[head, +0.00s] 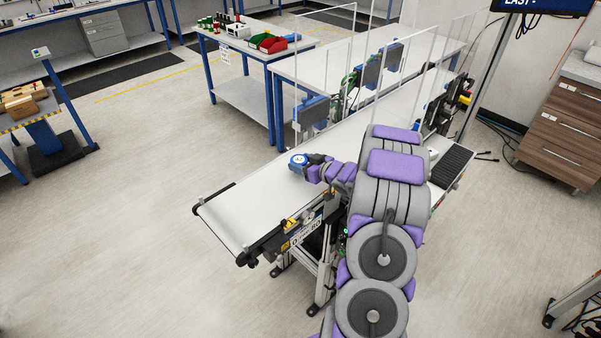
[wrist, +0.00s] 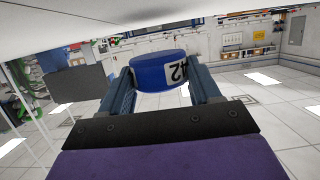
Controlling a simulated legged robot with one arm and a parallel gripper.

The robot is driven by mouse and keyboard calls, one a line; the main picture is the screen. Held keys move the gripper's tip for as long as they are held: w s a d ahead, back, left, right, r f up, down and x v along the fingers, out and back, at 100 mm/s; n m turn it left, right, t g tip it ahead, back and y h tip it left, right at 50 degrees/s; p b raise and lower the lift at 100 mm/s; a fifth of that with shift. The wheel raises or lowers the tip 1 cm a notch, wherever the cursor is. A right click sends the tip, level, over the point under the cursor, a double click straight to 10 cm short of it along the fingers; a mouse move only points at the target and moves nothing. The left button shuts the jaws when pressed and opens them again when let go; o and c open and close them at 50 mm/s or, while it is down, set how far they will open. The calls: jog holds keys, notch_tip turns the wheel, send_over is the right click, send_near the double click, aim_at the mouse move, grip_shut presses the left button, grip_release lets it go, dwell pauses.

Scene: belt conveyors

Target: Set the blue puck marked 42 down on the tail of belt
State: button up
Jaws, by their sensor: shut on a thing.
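The blue puck (wrist: 160,70) sits between the two fingers of my gripper (wrist: 162,80) in the wrist view, with a white label reading 42 on its side. My gripper is shut on it. In the head view the puck (head: 299,160) shows a pale top at the tip of my gripper (head: 307,167), over the white belt (head: 250,197). The belt's near left end (head: 222,222) is bare. I cannot tell whether the puck touches the belt.
A blue-legged table (head: 250,50) with red and green bins stands behind. A drawer cabinet (head: 566,120) is at the right. The floor left of the belt (head: 130,190) is clear.

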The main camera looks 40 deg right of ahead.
jog(key=d+f, duration=0.1)
jog(key=f, duration=0.1)
jog(key=d+f, duration=0.1)
jog(key=f, duration=0.1)
jog(key=shift+d+b, duration=0.1)
jog(key=shift+b, duration=0.2)
jog(key=shift+c, duration=0.5)
jog(key=shift+a+r, duration=0.2)
jog(key=shift+a, duration=0.85)
jog(key=o, duration=0.8)
jog(key=shift+a, duration=0.1)
jog(key=o, duration=0.3)
jog(key=shift+d, duration=0.35)
jog(key=shift+o, duration=0.9)
jog(key=shift+d+f, duration=0.2)
jog(key=shift+d, duration=0.35)
jog(key=shift+a+r, duration=0.2)
jog(key=shift+a, duration=0.45)
jog(key=shift+s+r, duration=0.1)
jog(key=shift+r, duration=0.1)
jog(key=v, duration=0.3)
jog(key=p+v, duration=0.1)
jog(key=v, duration=0.6)
jog(key=shift+s+d, duration=0.2)
jog(key=shift+d, duration=0.15)
jog(key=shift+s+a+r+p, duration=0.1)
jog(key=shift+s+r+p, duration=0.2)
jog(key=shift+s, duration=0.3)
